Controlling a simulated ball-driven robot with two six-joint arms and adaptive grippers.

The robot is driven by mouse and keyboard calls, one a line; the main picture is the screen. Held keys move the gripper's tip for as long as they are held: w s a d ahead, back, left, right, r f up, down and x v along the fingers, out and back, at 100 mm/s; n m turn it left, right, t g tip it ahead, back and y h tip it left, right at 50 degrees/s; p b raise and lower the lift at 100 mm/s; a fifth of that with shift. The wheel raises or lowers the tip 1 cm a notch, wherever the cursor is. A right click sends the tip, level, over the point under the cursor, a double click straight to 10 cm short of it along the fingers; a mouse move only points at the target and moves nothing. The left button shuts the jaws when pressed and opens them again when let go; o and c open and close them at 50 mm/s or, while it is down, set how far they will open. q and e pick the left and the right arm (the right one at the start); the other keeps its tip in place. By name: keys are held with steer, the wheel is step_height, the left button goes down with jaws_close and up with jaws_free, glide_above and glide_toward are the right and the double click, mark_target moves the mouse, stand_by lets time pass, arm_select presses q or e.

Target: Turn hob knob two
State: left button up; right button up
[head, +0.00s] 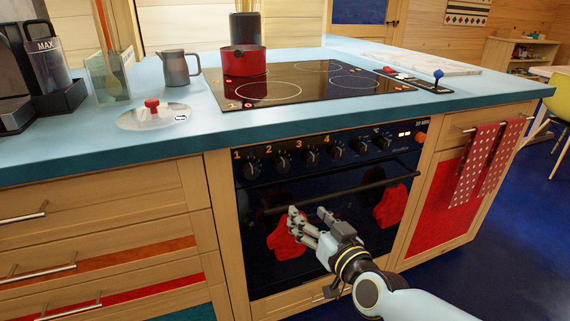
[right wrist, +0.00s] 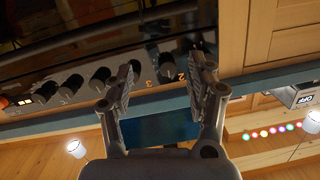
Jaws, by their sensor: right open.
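Hob knob two (head: 283,158) is a dark round knob on the oven's black control panel, just right of the orange numeral 2. In the right wrist view, knob two (right wrist: 167,72) shows upside down between my open fingers, beside its numeral. My right gripper (head: 308,212) is open and empty in front of the oven door, lower in the head view than the knob row. It also shows in the right wrist view (right wrist: 163,70), where its fingers partly cover the neighbouring knobs. No contact with knob two is visible. My left gripper is not in view.
The oven handle (head: 345,190) and red mitts (head: 285,235) lie behind my gripper in the head view. Other knobs flank knob two closely. Above are the black hob (head: 310,84), a red pot (head: 244,61) and the blue worktop (head: 60,139).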

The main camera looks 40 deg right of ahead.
steer(key=t, duration=0.1)
glide_toward(285, 167)
steer(key=shift+m, duration=0.4)
steer(key=w, duration=0.3)
steer(key=w+d+b, duration=0.1)
steer(key=w, duration=0.1)
steer(key=w+b, duration=0.1)
steer(key=w, duration=0.2)
steer(key=shift+w+d+f, duration=0.1)
steer(key=shift+w+d, duration=0.05)
steer(key=shift+w, duration=0.25)
steer(key=shift+w+d, duration=0.1)
steer(key=shift+w, duration=0.25)
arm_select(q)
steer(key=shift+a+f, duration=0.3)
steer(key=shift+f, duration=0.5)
arm_select(e)
steer(key=shift+c, duration=0.2)
steer(key=c, duration=1.1)
